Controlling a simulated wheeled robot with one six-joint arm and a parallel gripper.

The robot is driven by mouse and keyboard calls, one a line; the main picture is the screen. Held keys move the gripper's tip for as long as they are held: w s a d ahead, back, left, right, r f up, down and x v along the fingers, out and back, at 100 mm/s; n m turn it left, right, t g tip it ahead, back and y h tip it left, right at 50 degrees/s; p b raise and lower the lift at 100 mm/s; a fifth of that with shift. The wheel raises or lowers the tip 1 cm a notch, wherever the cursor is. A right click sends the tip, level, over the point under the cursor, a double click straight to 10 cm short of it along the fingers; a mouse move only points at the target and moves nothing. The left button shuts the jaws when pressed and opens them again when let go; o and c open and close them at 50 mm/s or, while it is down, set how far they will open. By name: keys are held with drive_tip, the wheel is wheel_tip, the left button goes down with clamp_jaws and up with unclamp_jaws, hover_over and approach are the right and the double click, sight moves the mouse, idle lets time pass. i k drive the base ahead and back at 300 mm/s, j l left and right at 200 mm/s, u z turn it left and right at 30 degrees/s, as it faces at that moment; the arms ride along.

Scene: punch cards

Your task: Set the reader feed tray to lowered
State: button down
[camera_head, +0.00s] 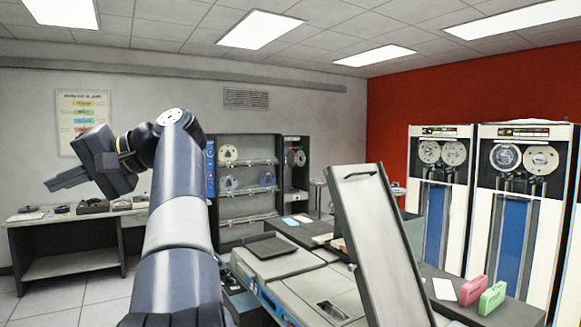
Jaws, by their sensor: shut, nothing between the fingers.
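A long grey panel with a dark rim and a small dark handle near its top (372,240) stands steeply tilted up from the grey machine (283,265) at lower centre right. It looks like the reader feed tray, raised. Its lower end runs out of the picture. My gripper (50,184) is at the left, pointing left in the air in front of the wall, above the side table. It is shut and empty, well apart from the panel. My arm rises in the foreground and hides part of the machine's left side.
A side table (70,262) with small items stands at the left. Shelves with tape reels (245,165) are at the back. Tall tape cabinets (515,200) stand at the right. A pink case (471,290) and a green case (492,298) sit right of the panel.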

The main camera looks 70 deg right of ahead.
sight(391, 287)
drive_tip(key=i+l+z, duration=0.2)
drive_tip(key=i+z, duration=0.2)
drive_tip(key=i+l+z, duration=0.1)
drive_tip(key=i+z, duration=0.7)
drive_tip(key=i+j+z, duration=0.15)
drive_tip(key=z, duration=0.25)
drive_tip(key=i+l+z, duration=0.1)
drive_tip(key=i+z, duration=0.15)
drive_tip(key=z, duration=0.2)
drive_tip(key=i+z, duration=0.25)
drive_tip(key=z, duration=0.2)
drive_tip(key=i+j+z, duration=0.1)
drive_tip(key=i+z, duration=0.2)
drive_tip(key=z, duration=0.2)
drive_tip(key=i+j+z, duration=0.15)
drive_tip(key=z, duration=0.3)
drive_tip(key=i+j+z, duration=0.15)
drive_tip(key=i+z, duration=0.25)
